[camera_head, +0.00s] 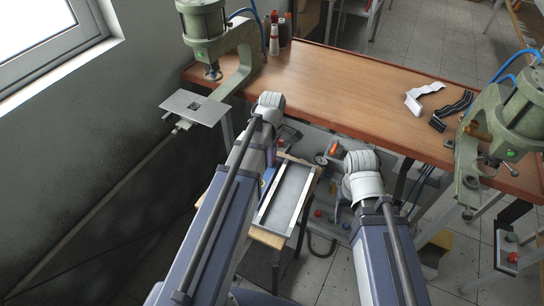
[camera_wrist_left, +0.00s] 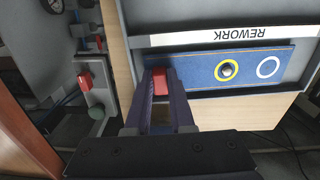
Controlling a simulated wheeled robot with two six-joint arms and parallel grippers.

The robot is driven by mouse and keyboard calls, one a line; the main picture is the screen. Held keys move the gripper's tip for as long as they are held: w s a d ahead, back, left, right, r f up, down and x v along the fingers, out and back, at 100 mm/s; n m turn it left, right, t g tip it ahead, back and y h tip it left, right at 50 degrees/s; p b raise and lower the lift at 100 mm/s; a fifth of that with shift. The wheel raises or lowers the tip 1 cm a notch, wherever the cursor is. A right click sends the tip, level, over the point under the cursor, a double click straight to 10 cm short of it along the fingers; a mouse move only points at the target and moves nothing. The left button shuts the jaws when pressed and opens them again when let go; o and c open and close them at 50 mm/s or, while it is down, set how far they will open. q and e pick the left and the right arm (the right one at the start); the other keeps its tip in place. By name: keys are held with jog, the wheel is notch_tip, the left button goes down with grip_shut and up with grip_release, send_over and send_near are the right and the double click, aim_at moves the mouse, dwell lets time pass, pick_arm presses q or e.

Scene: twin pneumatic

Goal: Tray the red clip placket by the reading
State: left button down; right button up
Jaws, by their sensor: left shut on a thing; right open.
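The placket is a blue strip (camera_wrist_left: 200,70) with a red clip (camera_wrist_left: 160,82) at one end, a yellow-ringed metal snap and a white ring. My left gripper (camera_wrist_left: 160,98) is shut on its red-clip end. In the head view the blue strip (camera_head: 267,178) shows beside my left arm, which hides most of the gripper. A long metal tray (camera_head: 285,196) stands on a wooden stand in the head view. My right gripper (camera_head: 336,185) is open, mostly hidden below its wrist. A round gauge (camera_head: 321,159) is too small to read.
A green press (camera_head: 217,30) stands at the left, another (camera_head: 508,125) at the right. White and black parts (camera_head: 425,96) lie on the wooden table (camera_head: 350,85), whose middle is clear. Red and green buttons sit on a grey panel (camera_wrist_left: 88,95) beside the stand.

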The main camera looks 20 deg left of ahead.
pick_arm(q)
jog(key=shift+f, duration=0.25)
jog(key=c, duration=0.7)
grip_release()
jog(key=shift+r, duration=0.2)
notch_tip(320, 180, up, 8)
jog(key=p, duration=0.7)
jog(key=shift+f+p, duration=0.15)
jog(key=shift+p, duration=0.2)
jog(key=shift+f, duration=0.1)
jog(key=s+d+m+y, duration=0.1)
jog(key=s+d+m, duration=1.2)
jog(key=m, duration=0.8)
jog(key=d, duration=0.2)
jog(key=shift+s+d, duration=0.15)
jog(key=shift+d, duration=0.2)
